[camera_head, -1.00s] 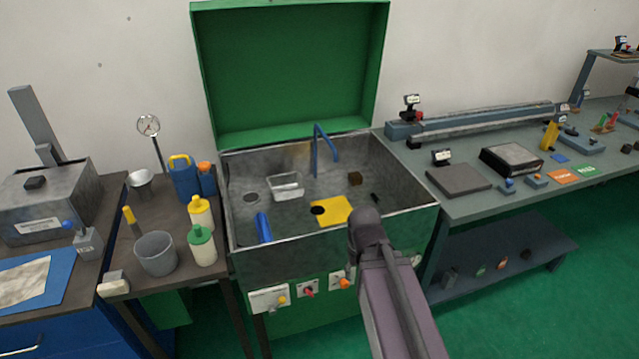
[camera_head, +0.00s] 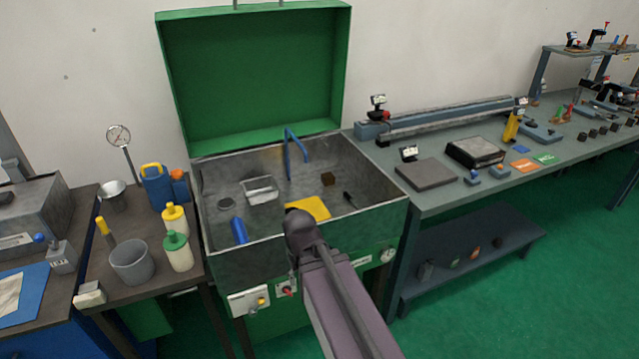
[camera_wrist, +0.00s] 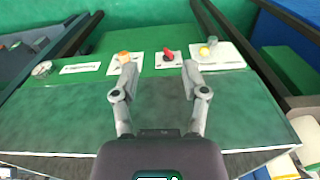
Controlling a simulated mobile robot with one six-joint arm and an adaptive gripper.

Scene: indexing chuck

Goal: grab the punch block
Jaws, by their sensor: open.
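I cannot tell for certain which thing is the punch block. Several small dark blocks (camera_head: 600,131) stand in a row on the right bench, too small to identify. My gripper (camera_wrist: 160,68) is open and empty in the wrist view. Its fingers are spread in front of the green panel with the red switch (camera_wrist: 168,54) and other knobs. In the head view my arm reaches in front of the basin, and its fingers are hidden.
The wash basin (camera_head: 380,215) with its raised green lid (camera_head: 255,80) is in front of my arm. The right bench (camera_head: 450,198) holds a grey plate (camera_head: 427,173) and several fixtures. A left table holds a grey cup (camera_head: 132,262) and bottles (camera_head: 177,250).

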